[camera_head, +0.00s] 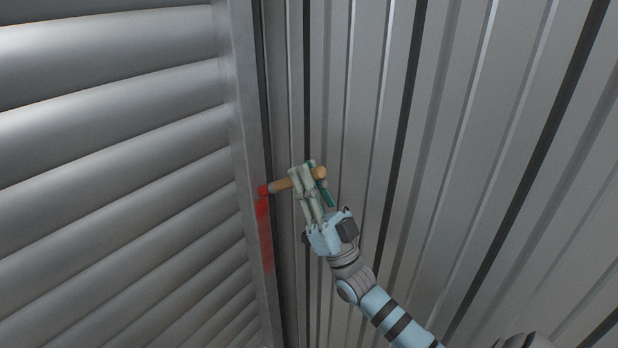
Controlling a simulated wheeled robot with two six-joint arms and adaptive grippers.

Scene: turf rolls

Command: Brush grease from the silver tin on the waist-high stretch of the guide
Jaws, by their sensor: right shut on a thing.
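My right gripper (312,179) is shut on the wooden handle of a brush (283,185). The brush lies nearly level in the picture, and its red-coated tip (263,190) points left at the metal guide (244,130). The tip is at the guide's edge and appears to touch it. A red smear of grease (265,235) runs along the guide from the tip downward in the picture. The silver tin is not in view. My left gripper is not in view.
A slatted roller shutter (120,150) fills the left side, beside the guide. A ribbed metal wall (440,120) fills the right side behind my right arm. No loose objects show near the gripper.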

